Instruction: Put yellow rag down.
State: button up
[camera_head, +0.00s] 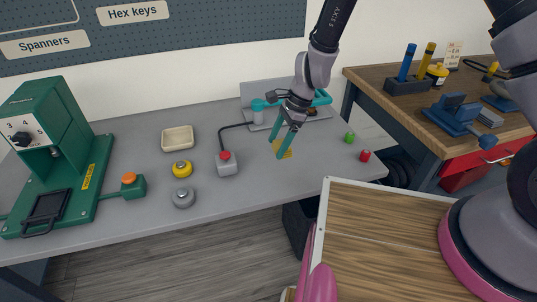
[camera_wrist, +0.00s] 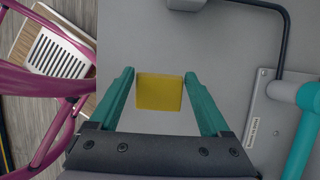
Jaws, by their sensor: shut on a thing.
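The yellow rag (camera_head: 285,149) is a small yellow square at the tips of my gripper (camera_head: 277,147), over the grey bench (camera_head: 230,185). In the wrist view the rag (camera_wrist: 160,93) sits between the two teal fingers of my gripper (camera_wrist: 159,84), spanning nearly the whole gap. My gripper is shut on it and points downward. I cannot tell whether the rag touches the bench top or hangs just above it.
Left of the rag stand a grey box with a red button (camera_head: 227,163), a yellow round piece (camera_head: 182,168), a grey round piece (camera_head: 184,196) and a cream tray (camera_head: 178,139). A teal-handled device (camera_head: 258,105) is behind. Green (camera_head: 349,137) and red (camera_head: 365,156) pieces lie right.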

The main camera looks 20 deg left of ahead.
jog(key=shift+f, duration=2.95)
jog(key=shift+f, duration=0.15)
jog(key=o, duration=1.2)
jog(key=shift+c, duration=0.2)
jog(key=v, duration=1.2)
jog(key=shift+r, duration=0.25)
